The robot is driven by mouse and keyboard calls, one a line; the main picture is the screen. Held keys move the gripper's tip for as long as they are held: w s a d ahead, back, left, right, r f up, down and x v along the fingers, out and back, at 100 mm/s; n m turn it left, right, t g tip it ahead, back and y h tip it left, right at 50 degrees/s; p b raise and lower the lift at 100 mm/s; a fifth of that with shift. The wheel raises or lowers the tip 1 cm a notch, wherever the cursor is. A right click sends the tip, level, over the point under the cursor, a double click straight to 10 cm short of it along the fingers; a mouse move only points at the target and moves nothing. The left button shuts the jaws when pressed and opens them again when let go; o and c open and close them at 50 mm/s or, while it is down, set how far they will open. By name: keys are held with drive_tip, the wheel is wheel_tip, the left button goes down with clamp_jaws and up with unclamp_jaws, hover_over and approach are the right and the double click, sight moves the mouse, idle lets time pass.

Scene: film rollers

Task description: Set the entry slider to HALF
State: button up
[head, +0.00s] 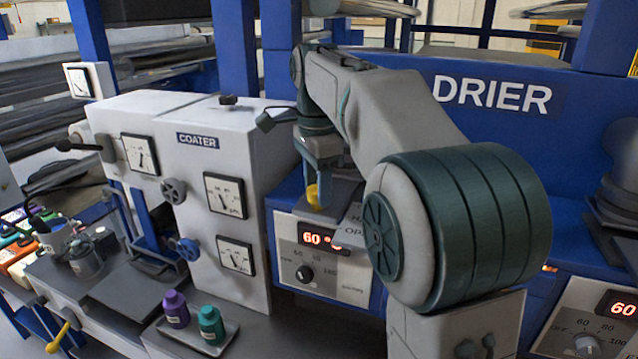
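The entry slider shows as a yellow handle (313,195) on the top of the blue control box, between the coater and the drier. A label plate (352,231) beside it shows parts of two words, starting "H" and "OP"; my arm hides the rest. My gripper (318,180) points down at the yellow handle, with its fingers at or just above it. I cannot tell whether the fingers are shut on the handle or only around it. The slider's track and exact setting are mostly hidden.
The box front has a red display (318,238) reading 60 and a black dial (305,273). The white coater (197,170) with gauges stands close on the left. A tray (197,335) holds a purple and a green bottle. The blue drier (480,75) is behind my arm.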

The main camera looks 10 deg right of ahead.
drive_tip(key=shift+o, duration=0.7)
wheel_tip(320, 180, up, 14)
drive_tip(key=p, duration=0.2)
drive_tip(key=shift+f, duration=0.1)
